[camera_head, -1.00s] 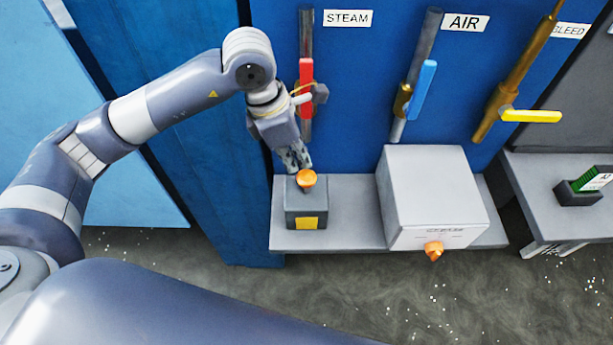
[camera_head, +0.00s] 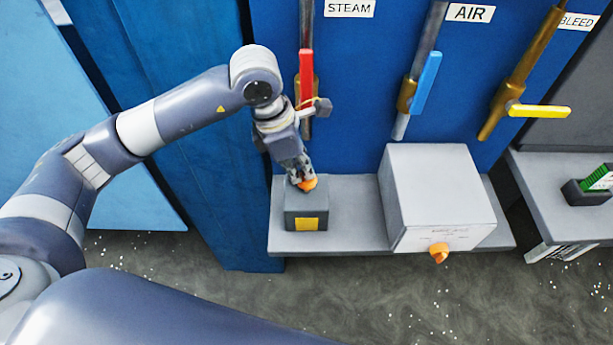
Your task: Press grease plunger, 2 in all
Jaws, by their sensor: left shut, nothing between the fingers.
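The grease plunger (camera_head: 309,184) is an orange knob on top of a small grey box (camera_head: 291,222) with a yellow square on its front. My left gripper (camera_head: 302,181) is shut and empty, pointing down at the knob. Its fingertips overlap the knob's left and upper side and appear to touch it. They hide part of the knob and any stem under it, so I cannot tell how far down it is pressed. My right gripper is not in view.
The box stands on a grey shelf (camera_head: 350,228). A larger grey box (camera_head: 435,185) with an orange knob (camera_head: 438,252) on its front is to the right. The red STEAM handle (camera_head: 306,80) is close beside my left wrist. The blue AIR handle (camera_head: 427,82) and yellow BLEED handle (camera_head: 540,111) are farther right.

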